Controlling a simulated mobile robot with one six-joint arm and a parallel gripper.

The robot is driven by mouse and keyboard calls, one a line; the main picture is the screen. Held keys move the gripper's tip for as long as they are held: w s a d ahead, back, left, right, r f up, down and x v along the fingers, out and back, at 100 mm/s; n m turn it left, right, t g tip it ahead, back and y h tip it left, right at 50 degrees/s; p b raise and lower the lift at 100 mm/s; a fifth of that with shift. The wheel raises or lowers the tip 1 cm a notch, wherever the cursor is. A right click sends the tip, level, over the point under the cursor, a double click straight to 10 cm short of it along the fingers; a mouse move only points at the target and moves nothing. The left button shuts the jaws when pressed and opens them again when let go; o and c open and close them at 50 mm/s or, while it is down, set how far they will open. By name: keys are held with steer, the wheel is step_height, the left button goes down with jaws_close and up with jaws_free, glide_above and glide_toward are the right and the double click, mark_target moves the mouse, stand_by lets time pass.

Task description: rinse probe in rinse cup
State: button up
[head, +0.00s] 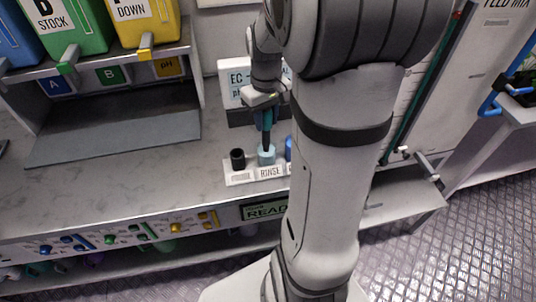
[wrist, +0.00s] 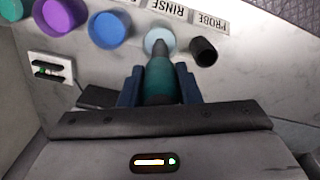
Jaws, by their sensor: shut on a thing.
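My gripper (head: 266,112) is shut on the probe, which has a teal body (wrist: 160,80) and a dark grey tip. The probe points down, roughly upright, between the two blue fingers in the wrist view. The light blue rinse cup (head: 266,157) stands in a white holder labelled RINSE. It also shows in the wrist view (wrist: 151,42). The probe's tip is at the cup's mouth in both views; how deep it reaches I cannot tell. The black probe holder (head: 238,160) stands left of the cup in the head view and looks empty; it also shows in the wrist view (wrist: 204,52).
A blue cup (wrist: 108,30) and a purple cup (wrist: 60,16) stand in line beyond the rinse cup. A meter box (head: 236,92) stands behind the holder. Stock bottles (head: 85,25) sit on a shelf at the left. The grey counter (head: 120,185) is clear in front.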

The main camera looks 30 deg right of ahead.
steer(key=shift+r+p, duration=2.15)
steer(key=shift+r, duration=1.05)
steer(key=shift+f, duration=0.1)
